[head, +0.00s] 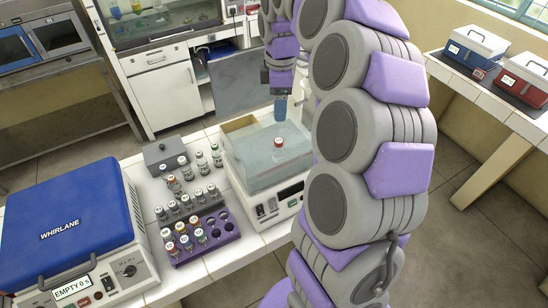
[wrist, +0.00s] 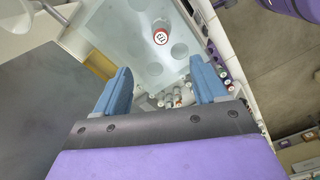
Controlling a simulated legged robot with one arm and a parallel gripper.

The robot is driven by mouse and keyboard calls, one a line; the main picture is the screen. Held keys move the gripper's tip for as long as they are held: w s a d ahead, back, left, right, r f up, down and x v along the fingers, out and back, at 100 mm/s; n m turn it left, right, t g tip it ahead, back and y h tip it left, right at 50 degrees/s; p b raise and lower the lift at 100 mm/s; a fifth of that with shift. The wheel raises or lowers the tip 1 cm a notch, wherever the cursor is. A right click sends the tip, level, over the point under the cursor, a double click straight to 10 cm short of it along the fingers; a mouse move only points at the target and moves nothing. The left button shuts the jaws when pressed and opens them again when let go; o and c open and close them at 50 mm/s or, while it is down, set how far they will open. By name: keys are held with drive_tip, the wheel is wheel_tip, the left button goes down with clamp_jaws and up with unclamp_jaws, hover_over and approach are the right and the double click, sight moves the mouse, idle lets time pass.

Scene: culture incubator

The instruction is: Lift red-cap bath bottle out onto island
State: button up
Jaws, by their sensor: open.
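The red-cap bottle (head: 279,147) stands in the bath (head: 241,177), a pale, see-through tank on a white base with a front panel. In the wrist view the red cap (wrist: 160,37) shows from above, with a label on top; most of its body is hidden. My gripper (head: 280,108) hangs above the back part of the bath, pointing down. In the wrist view my gripper (wrist: 163,82) has its two blue fingers wide apart with nothing between them, and the bottle lies beyond the fingertips. The white-tiled island (head: 220,262) carries the bath.
A purple rack (head: 212,248) with several bottles and some empty holes stands left of the bath. More loose bottles and a grey box (head: 163,156) are behind it. The blue-lidded WHIRLANE machine (head: 70,225) fills the left. Free tile is narrow around these.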

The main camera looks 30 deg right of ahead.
sight(279, 140)
wheel_tip(279, 140, down, 17)
drive_tip(key=shift+b, duration=1.25)
drive_tip(key=shift+c, duration=0.2)
drive_tip(key=c, duration=1.1)
drive_tip(key=shift+r, duration=0.15)
wheel_tip(279, 140, up, 10)
drive_tip(key=shift+r+p, duration=0.15)
drive_tip(key=shift+p, duration=1)
drive_tip(key=shift+r+p, duration=1.85)
drive_tip(key=shift+r, duration=0.9)
